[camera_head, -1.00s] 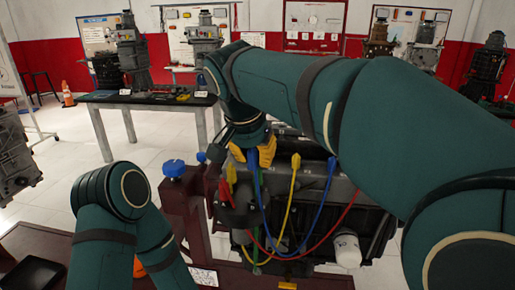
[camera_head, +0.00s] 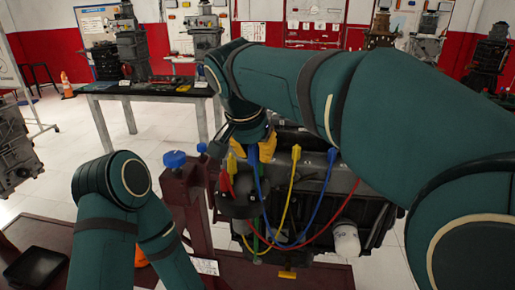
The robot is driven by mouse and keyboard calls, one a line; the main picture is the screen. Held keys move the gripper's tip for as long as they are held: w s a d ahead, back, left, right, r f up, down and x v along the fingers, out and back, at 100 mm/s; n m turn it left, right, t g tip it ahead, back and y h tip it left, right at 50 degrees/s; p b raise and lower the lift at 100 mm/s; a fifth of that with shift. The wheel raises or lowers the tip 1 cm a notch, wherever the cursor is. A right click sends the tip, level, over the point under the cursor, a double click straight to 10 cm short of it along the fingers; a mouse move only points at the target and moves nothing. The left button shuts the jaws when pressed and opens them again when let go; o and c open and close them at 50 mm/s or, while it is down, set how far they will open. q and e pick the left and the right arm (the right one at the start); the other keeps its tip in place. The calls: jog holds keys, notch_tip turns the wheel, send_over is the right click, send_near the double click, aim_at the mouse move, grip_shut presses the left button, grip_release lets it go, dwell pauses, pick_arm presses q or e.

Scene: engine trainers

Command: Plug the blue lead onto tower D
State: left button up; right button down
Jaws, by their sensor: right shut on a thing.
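My right gripper (camera_head: 252,147) reaches down over the left part of the engine (camera_head: 290,140), its yellow fingers partly hidden by its own wrist. It is shut on one end of the blue lead (camera_head: 315,220), at a blue boot between the fingers. The lead hangs in a loop, and its other blue boot stands upright on the engine's top at the right. Whether the held boot touches a tower below it is hidden. I cannot read the tower letters. My left arm is folded at the lower left, and its gripper is out of view.
A yellow lead (camera_head: 287,195), a red lead (camera_head: 340,213) and a green lead hang close beside the blue one. Blue knobs (camera_head: 174,159) top the dark red stand at left. A white cylinder (camera_head: 346,240) is at the engine's front. A black tray (camera_head: 35,268) lies lower left.

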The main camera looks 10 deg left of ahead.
aim_at(255, 189)
jog(key=shift+f, duration=2.7)
jog(key=shift+f, duration=0.95)
dwell(0.6)
jog(key=c, duration=0.9)
grip_release()
jog(key=shift+o, duration=0.2)
jog(key=shift+r, duration=0.15)
